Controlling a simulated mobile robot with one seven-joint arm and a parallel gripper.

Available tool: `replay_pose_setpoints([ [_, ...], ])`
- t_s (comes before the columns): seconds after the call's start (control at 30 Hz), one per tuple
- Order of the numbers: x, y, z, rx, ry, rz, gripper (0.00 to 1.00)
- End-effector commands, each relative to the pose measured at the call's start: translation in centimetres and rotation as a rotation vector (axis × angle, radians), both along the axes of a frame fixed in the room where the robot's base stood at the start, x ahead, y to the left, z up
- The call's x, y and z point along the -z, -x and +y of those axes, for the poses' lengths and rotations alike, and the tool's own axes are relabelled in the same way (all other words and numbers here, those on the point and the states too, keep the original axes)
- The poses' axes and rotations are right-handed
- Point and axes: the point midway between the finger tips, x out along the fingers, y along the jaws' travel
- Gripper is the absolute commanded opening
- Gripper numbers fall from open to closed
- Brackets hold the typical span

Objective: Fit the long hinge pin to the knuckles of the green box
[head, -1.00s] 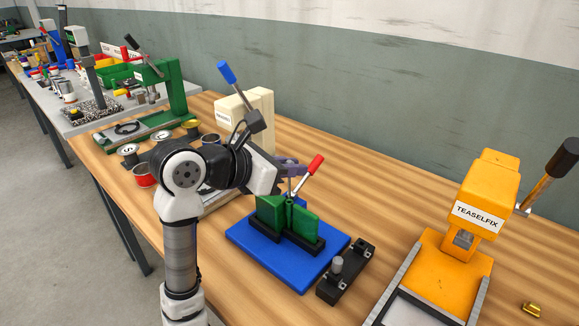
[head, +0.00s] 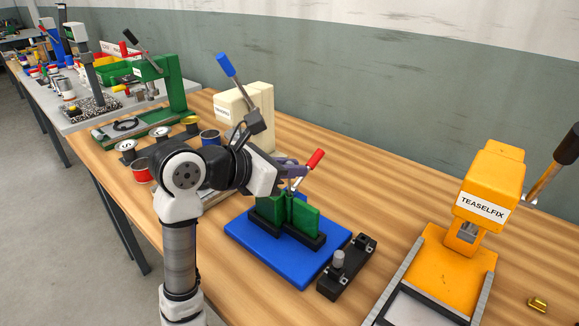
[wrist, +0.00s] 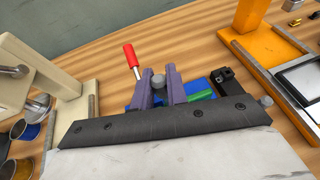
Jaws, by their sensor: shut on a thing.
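The green box (head: 306,219) stands in black holders on a blue base plate (head: 254,246), with a gap between its two green panels. It also shows in the wrist view, a green part (wrist: 203,96) beyond my fingers. My gripper (head: 291,176), with purple fingers, is over the box's upper edge. In the wrist view my gripper (wrist: 160,90) is shut on a grey round-headed piece, apparently the long hinge pin (wrist: 158,80). The pin's lower part and the knuckles are hidden or too small, so I cannot tell whether the pin is in them.
A red-handled lever (head: 315,160) rises close beside my gripper. A black block with a grey knob (head: 338,260) lies right of the plate. A yellow press (head: 490,185) stands at right, a cream press (head: 262,100) behind.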

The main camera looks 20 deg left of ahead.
Motion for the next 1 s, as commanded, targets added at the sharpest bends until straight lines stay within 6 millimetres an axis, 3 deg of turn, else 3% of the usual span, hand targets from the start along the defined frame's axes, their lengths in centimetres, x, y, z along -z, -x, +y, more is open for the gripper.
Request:
replay_pose_setpoints([
  [1.0, 2.0, 0.0, 0.0, 0.000, 0.000, 0.000, 0.00],
])
